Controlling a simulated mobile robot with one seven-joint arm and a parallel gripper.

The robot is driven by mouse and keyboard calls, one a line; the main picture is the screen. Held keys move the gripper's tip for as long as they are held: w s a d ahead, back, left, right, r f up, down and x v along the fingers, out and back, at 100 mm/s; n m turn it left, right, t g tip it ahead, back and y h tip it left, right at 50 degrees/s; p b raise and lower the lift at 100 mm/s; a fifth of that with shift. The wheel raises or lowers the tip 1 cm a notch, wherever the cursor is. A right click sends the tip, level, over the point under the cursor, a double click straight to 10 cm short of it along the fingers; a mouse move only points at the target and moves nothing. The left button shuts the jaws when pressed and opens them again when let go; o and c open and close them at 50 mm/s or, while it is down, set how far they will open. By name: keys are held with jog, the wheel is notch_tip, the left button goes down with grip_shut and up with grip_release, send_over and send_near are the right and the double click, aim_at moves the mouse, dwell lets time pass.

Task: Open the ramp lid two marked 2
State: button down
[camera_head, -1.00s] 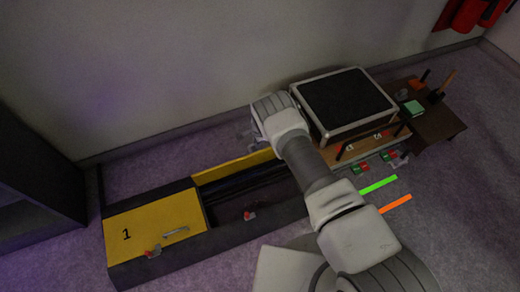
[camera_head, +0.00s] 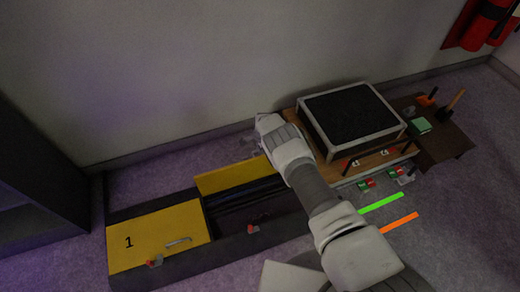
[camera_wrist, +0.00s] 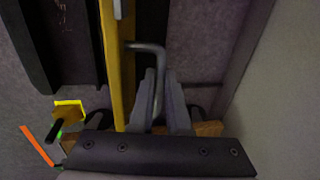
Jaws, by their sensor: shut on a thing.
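The yellow lid two (camera_head: 228,177) stands raised along the back edge of the dark ramp, with the channel under it uncovered. Its 2 mark does not show. In the wrist view the lid (camera_wrist: 119,75) is seen nearly edge-on, with a bent grey metal handle (camera_wrist: 155,47) on its right side. My gripper (camera_wrist: 162,76) is shut on this handle. In the head view the grip is mostly hidden behind my wrist.
The yellow lid marked 1 (camera_head: 158,238) lies flat and closed, with a handle and a red latch (camera_head: 155,262). Another red latch (camera_head: 253,228) sits at the open channel's front. A black-topped case (camera_head: 352,120) stands right of my arm. The wall is close behind the ramp.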

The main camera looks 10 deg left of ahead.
jog(key=c, duration=0.9)
grip_release()
jog(key=shift+r, duration=0.1)
jog(key=s+r+p, duration=0.1)
jog(key=r+p, duration=0.1)
jog(key=r, duration=0.3)
jog(key=s+d+r+p, duration=0.1)
jog(key=r+p, duration=0.2)
jog(key=r, duration=0.3)
jog(key=d+r+p, duration=0.1)
jog(key=r+p, duration=0.2)
jog(key=r, duration=0.3)
jog(key=shift+s, duration=0.4)
